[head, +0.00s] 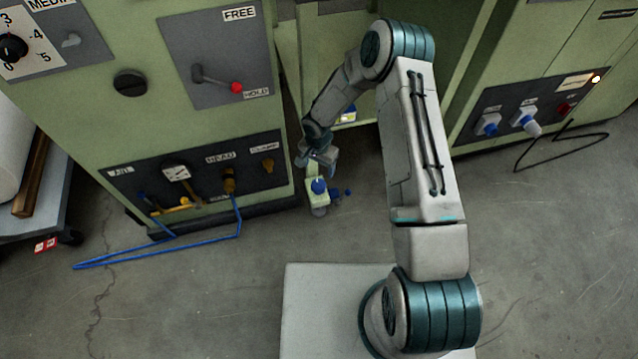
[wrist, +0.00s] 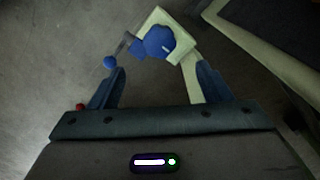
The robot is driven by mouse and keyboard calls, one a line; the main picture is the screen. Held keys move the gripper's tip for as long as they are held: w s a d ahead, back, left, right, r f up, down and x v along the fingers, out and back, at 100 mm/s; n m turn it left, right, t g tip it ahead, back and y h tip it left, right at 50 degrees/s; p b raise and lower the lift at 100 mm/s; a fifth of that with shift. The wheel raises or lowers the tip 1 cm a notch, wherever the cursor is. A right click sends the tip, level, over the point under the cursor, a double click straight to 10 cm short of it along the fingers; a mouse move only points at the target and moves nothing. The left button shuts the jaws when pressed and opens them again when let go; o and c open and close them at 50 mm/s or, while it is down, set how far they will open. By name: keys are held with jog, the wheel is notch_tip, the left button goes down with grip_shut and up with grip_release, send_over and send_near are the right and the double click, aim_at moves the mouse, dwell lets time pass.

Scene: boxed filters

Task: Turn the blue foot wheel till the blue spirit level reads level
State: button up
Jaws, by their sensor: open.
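A blue rounded part, which looks like the foot wheel (head: 319,186), sits on a pale green foot low beside the left cabinet. In the wrist view this blue part (wrist: 158,42) lies ahead of my fingers, with a blue ball (wrist: 110,62) out to its left. My gripper (head: 318,163) is just above it in the head view. In the wrist view my gripper (wrist: 160,75) is open, its two blue fingers apart with nothing gripped. A small yellowish and blue item (head: 347,114) behind my arm may be the spirit level; its reading is too small to tell.
The green cabinet (head: 150,115) with a lever, dial and blue hose (head: 155,254) stands to the left. Another cabinet (head: 545,75) with plugs and a black cable stands to the right. A red ball (wrist: 80,107) shows beside my left finger. Concrete floor in front is mostly clear.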

aim_at(318, 184)
notch_tip(318, 184, down, 11)
jog(key=b, duration=0.3)
jog(key=c, duration=1)
